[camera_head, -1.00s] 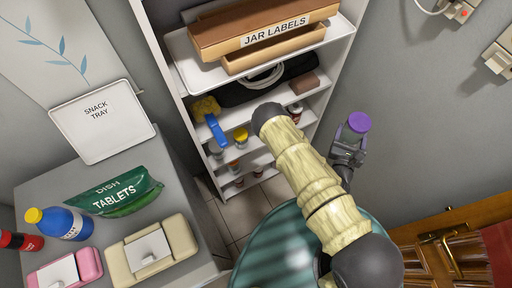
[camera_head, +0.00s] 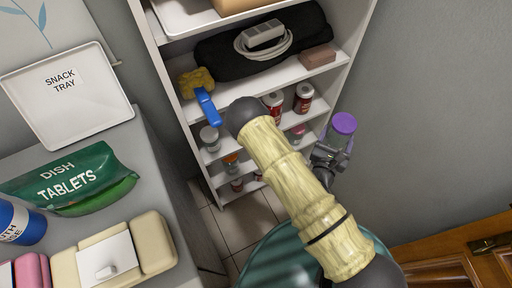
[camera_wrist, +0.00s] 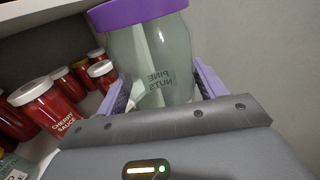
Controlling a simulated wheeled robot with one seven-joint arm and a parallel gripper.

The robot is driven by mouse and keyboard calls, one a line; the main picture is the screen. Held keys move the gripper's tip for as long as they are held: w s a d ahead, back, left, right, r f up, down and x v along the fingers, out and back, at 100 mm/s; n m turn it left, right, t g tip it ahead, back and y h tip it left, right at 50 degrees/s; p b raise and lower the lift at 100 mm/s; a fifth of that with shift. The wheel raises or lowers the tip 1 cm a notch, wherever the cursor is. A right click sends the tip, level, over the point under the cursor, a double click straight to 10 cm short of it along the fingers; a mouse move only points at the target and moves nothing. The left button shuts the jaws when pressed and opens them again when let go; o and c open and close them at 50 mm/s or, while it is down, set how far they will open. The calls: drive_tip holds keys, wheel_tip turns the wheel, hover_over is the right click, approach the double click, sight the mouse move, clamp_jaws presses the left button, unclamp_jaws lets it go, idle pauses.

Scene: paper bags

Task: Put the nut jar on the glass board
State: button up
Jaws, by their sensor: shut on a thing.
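The nut jar (camera_head: 340,141) is a clear jar with a purple lid, to the right of the shelves in the head view. In the wrist view the jar (camera_wrist: 150,60) shows the words "PINE NUTS". My gripper (camera_head: 330,152) is shut on the jar's body, with one purple finger on each side of it in the wrist view (camera_wrist: 160,92). The jar is held in the air, beside the shelf unit. I see no glass board in either view.
A white shelf unit (camera_head: 358,28) holds several jars, a black bag (camera_head: 225,68), a sponge (camera_head: 196,82) and a blue-handled item (camera_head: 208,106). Red cherry sauce jars (camera_wrist: 48,105) stand left of my gripper. A grey counter with a snack tray (camera_head: 110,105) and dish tablets (camera_head: 70,180) is at left.

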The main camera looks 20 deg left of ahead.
drive_tip(key=s+a+f+b, duration=0.2)
drive_tip(key=a+f+b, duration=0.1)
drive_tip(key=f+b, duration=0.5)
drive_tip(key=s+a+f+b, duration=0.2)
drive_tip(key=f+b, duration=0.6)
drive_tip(key=b, duration=0.5)
drive_tip(key=s+a+f+b, duration=0.2)
drive_tip(key=a+f+b, duration=0.2)
drive_tip(key=f+b, duration=0.5)
drive_tip(key=shift+s+a+h+b, duration=0.2)
drive_tip(key=shift+s+h+b, duration=0.15)
drive_tip(key=shift+b, duration=0.65)
drive_tip(key=w+a+f+b, duration=0.2)
drive_tip(key=w+a+b, duration=0.5)
drive_tip(key=w+a, duration=0.5)
drive_tip(key=a, duration=0.3)
drive_tip(key=shift+w, duration=0.4)
